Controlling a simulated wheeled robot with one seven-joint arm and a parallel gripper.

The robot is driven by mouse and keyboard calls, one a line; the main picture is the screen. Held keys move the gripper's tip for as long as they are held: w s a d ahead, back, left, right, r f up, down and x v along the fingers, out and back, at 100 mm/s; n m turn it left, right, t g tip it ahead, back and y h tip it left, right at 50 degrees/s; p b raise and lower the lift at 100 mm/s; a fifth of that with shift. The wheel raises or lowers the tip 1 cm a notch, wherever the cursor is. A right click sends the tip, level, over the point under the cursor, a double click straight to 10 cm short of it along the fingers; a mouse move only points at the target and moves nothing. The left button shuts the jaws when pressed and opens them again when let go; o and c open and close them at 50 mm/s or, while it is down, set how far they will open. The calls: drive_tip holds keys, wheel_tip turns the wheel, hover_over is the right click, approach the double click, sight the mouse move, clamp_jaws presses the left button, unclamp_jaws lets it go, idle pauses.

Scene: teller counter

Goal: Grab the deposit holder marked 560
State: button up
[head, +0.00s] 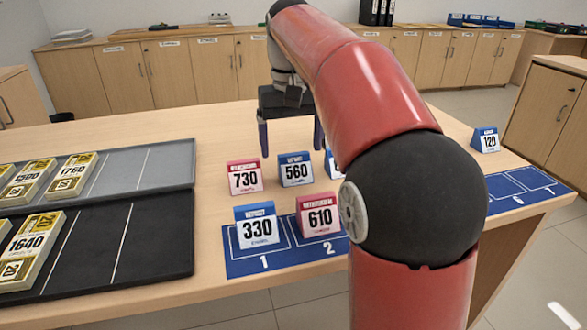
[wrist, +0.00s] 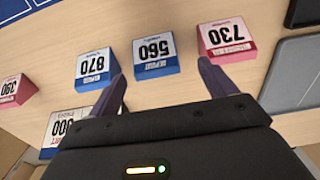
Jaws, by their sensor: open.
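The deposit holder marked 560 (head: 296,170) is a blue block with a white number face, standing on the wooden counter just right of the pink 730 holder. In the wrist view it shows upside down (wrist: 155,58), ahead of my gripper and between the lines of its two fingers. My gripper (head: 290,142) is open and empty, above the counter behind the 560 holder. In the wrist view the fingertips of my gripper (wrist: 163,72) point toward the 560 holder, with no visible contact.
The pink 730 holder (head: 244,177) and the blue 870 holder (wrist: 96,68) flank 560. Holders 330 (head: 257,226) and 610 (head: 318,215) stand on a blue numbered mat (head: 240,262). Holder 120 (head: 486,140) stands far right. Trays (head: 168,165) with gold packs lie left.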

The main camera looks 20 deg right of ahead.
sight(295, 159)
drive_tip(key=f, duration=0.3)
drive_tip(key=f+b, duration=0.1)
drive_tip(key=f, duration=0.1)
drive_tip(key=shift+s+d, duration=0.1)
drive_tip(key=shift+d, duration=0.2)
drive_tip(key=c, duration=1.1)
drive_tip(key=shift+r, duration=0.1)
